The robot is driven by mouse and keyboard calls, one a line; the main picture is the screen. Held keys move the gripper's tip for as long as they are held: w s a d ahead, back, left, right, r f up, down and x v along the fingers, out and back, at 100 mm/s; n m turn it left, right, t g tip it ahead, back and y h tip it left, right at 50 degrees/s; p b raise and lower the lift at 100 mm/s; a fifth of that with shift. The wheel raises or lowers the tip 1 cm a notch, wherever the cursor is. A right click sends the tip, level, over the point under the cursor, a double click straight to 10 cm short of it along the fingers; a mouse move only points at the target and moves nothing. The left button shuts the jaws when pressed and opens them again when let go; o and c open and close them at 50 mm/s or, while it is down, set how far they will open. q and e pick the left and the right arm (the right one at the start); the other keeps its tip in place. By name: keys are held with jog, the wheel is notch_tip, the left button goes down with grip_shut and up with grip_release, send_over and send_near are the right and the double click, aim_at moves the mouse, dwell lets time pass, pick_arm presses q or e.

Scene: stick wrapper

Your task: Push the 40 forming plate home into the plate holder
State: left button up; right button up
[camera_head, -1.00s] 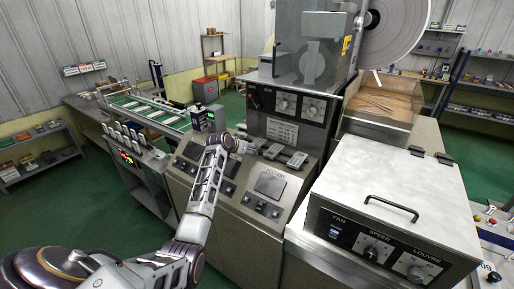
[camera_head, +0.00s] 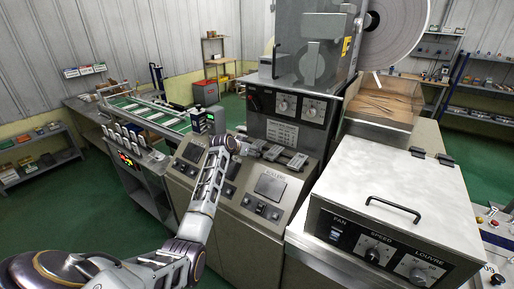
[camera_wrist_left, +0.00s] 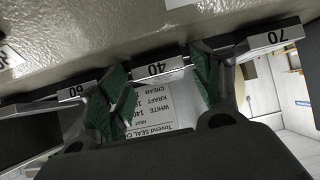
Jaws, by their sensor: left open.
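The 40 forming plate (camera_wrist_left: 158,69) shows in the left wrist view as a dark-edged plate with a white "40" label, between the plates marked 60 (camera_wrist_left: 76,93) and 70 (camera_wrist_left: 285,37). My left gripper (camera_wrist_left: 160,86) is open, its green-padded fingers to either side of the 40 plate; I cannot tell whether they touch it. In the head view my left gripper (camera_head: 236,147) reaches the console beside several grey plate-like parts (camera_head: 275,153); its fingers are hard to make out. How deep the plate sits in its holder is hidden. My right gripper is out of view.
A printed card (camera_wrist_left: 150,113) shows behind the fingers. In the head view, the heater box (camera_head: 390,195) with FAN, SPEED and LOUVRE controls stands at the right. The upright control panel (camera_head: 297,108) rises behind the console, and a conveyor (camera_head: 150,110) runs to the left.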

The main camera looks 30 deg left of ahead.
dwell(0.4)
pick_arm(q)
jog(key=shift+r, duration=0.1)
jog(key=c, duration=1)
jog(key=shift+o, duration=0.2)
jog(key=shift+r+p, duration=0.75)
jog(key=shift+p, duration=0.25)
jog(key=shift+r, duration=0.1)
jog(key=shift+r, duration=0.3)
jog(key=shift+r, duration=0.3)
